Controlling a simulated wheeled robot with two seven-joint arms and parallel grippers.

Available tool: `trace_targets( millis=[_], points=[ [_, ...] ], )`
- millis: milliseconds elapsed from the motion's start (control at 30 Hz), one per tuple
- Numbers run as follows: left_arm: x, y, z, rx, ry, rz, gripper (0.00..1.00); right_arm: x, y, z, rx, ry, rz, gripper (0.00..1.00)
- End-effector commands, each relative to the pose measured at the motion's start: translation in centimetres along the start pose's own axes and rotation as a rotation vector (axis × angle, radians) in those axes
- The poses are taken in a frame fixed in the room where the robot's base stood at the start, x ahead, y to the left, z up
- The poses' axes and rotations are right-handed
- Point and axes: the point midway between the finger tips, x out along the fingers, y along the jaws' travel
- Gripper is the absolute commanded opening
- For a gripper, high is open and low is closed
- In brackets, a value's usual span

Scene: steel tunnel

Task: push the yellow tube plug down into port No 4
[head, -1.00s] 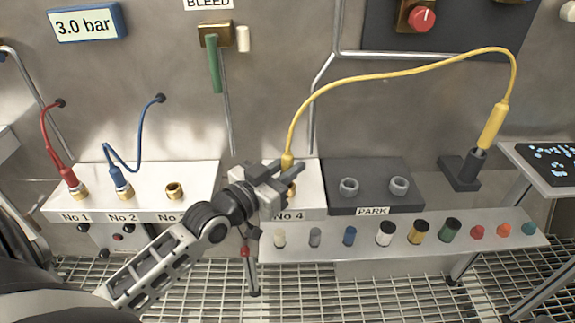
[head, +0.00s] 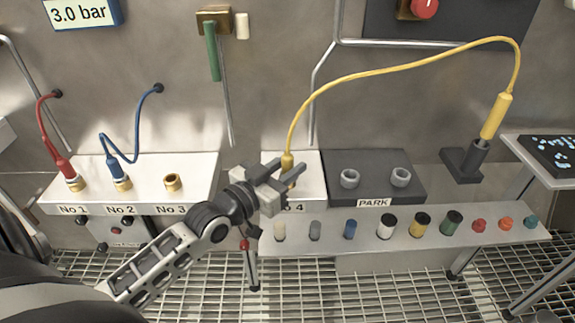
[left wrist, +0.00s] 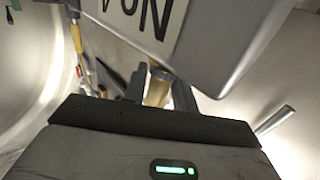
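The yellow tube plug (head: 287,163) stands upright at port No 4, on the white block (head: 314,180) with the partly covered "No 4" label. My left gripper (head: 281,170) is at the plug, its two fingers apart, one on each side. The wrist hides the port's lower part in the head view. In the left wrist view a brass-coloured piece (left wrist: 158,86) shows between the fingers, with no clear contact. How deep the plug sits cannot be told. The yellow tube (head: 400,72) arches right to a yellow handle (head: 496,117) in a dark holder. My right gripper is not in view.
Red (head: 65,168) and blue (head: 117,170) plugs sit in ports No 1 and No 2; port No 3 (head: 172,181) is empty. The grey PARK block (head: 375,161) with two empty sockets stands right of No 4. A shelf of several coloured caps (head: 420,225) runs in front.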

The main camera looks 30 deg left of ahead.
Motion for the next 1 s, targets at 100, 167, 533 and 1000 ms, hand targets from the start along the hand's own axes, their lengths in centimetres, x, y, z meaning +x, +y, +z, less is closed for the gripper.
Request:
trace_targets(
  millis=[100,167,533,1000],
  points=[
    [0.0,0.0,-0.1,0.0,0.001,0.0,0.46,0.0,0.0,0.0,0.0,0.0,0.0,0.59],
    [0.0,0.0,-0.1,0.0,0.001,0.0,0.46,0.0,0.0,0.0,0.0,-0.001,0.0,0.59],
    [-1.8,0.0,0.1,0.001,-0.003,0.0,0.46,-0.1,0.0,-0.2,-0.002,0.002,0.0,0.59],
    [-11.6,0.0,0.1,0.0,-0.007,0.001,0.46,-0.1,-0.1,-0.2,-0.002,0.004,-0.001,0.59]
  ],
)
